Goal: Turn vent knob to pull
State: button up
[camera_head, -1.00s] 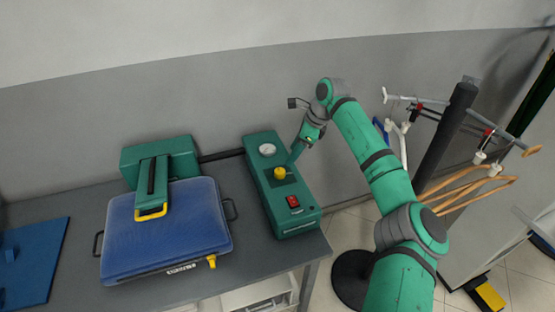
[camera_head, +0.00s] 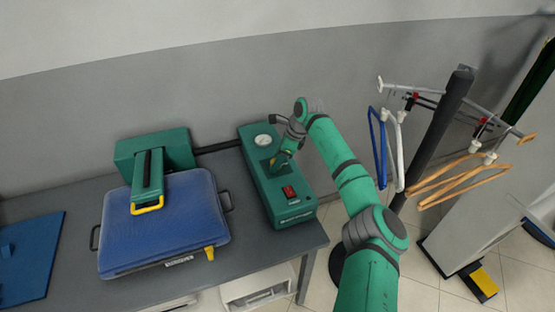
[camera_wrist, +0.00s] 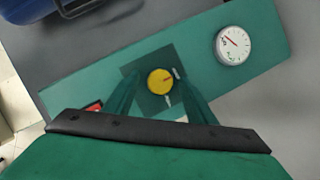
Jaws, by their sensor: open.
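The vent knob (camera_wrist: 160,81) is a round yellow dial on a dark square plate on the green control box (camera_head: 291,208). In the wrist view its mark points to the right, and a small white mark lies beside it on the plate. My gripper (camera_wrist: 162,92) is open, with one green finger on each side of the knob. I cannot tell whether the fingers touch it. In the head view my gripper (camera_head: 281,160) is over the middle of the box and mostly hides the knob.
A white gauge (camera_wrist: 234,44) and a red switch (camera_head: 289,192) sit on the same box. A blue press (camera_head: 165,225) with a yellow handle stands on the grey table to the left. A rack with hangers (camera_head: 432,150) stands to the right.

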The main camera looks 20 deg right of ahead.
jog(key=c, duration=1)
jog(key=shift+c, duration=0.2)
jog(key=shift+s+m+t+h, duration=0.1)
jog(key=shift+m+t+h, duration=0.25)
jog(key=shift+m, duration=0.95)
jog(key=m+h, duration=0.1)
jog(key=m, duration=0.2)
jog(key=m+t+h, duration=0.1)
jog(key=m, duration=0.2)
jog(key=shift+a+r+h, duration=0.1)
jog(key=shift+a+h, duration=0.05)
jog(key=shift+h, duration=0.1)
jog(key=m+h, duration=0.1)
jog(key=m, duration=0.3)
jog(key=shift+a+m+h, duration=0.15)
jog(key=shift+m+h, duration=0.25)
jog(key=shift+a+m+g+h, duration=0.1)
jog(key=shift+m+g+h, duration=0.25)
jog(key=shift+m, duration=0.75)
jog(key=shift+a+m+g+h, duration=0.15)
jog(key=shift+m+h, duration=0.3)
jog(key=shift+m, duration=0.65)
jog(key=shift+d, duration=0.1)
